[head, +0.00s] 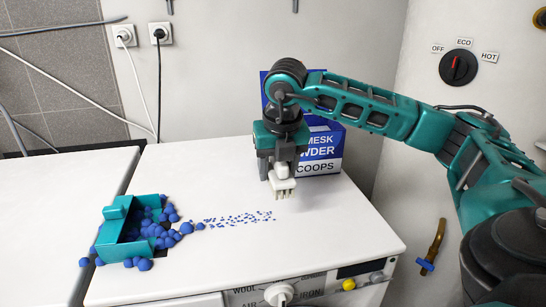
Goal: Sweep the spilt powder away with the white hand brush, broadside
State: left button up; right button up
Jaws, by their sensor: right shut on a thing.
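The spilt powder (240,219) is a strip of small blue grains on the white machine top. It runs from a heap of larger blue lumps (165,226) at the left toward the middle. My right gripper (282,165) points down and is shut on the white hand brush (283,186). The brush's bristles point down, just beyond the right end of the grains. I cannot tell whether the bristles touch the top. My left gripper is not in view.
A teal open box (120,236) lies tipped at the left among the lumps. A blue powder box (325,150) stands behind my gripper. A gap separates the two white tops. Knobs line the front edge, with a dial (458,68) on the right.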

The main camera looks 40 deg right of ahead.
jog(key=shift+w+a+f, duration=0.15)
jog(key=shift+f, duration=0.4)
jog(key=b, duration=0.5)
send_over(263, 213)
jog(key=s+d, duration=0.2)
notch_tip(263, 213, down, 6)
jog(key=shift+a+r, duration=0.1)
jog(key=shift+r, duration=0.15)
jog(key=shift+r+p, duration=0.35)
jog(key=shift+p, duration=0.15)
jog(key=shift+f, duration=0.3)
jog(key=shift+f+b, duration=1.15)
jog(key=shift+b, duration=0.1)
jog(key=shift+w+a, duration=0.15)
jog(key=shift+a, duration=0.2)
jog(key=shift+w+a, duration=0.45)
jog(key=shift+a, duration=0.4)
jog(key=shift+p, duration=0.3)
